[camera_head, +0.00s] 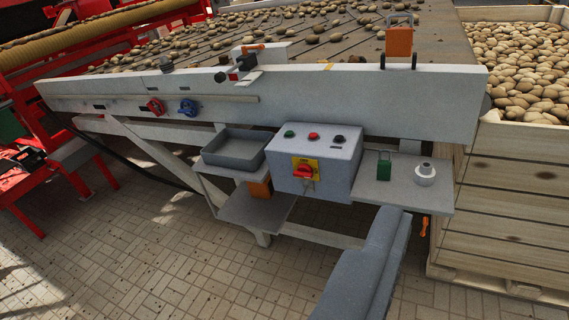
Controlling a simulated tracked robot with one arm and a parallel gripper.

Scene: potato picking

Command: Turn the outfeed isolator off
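A red rotary handle on a yellow plate (305,170), like an isolator switch, is on the front of a grey control box (342,170) below the conveyor. A red knob (155,107) and a blue knob (188,107) are on the conveyor's white side rail to the left. No readable label shows which is the outfeed isolator, and the handle's on or off position is too small to tell. A grey link of my arm rises from the bottom edge, just right of and below the box. My gripper's fingers are not visible.
Green, red and black buttons (314,137) top the box. A grey tray (236,149) stands left; a shelf (407,192) with a green block (384,166) and grey fitting (425,174) stands right. A wooden potato crate (507,205) blocks the far right. Paved floor (130,262) is open left.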

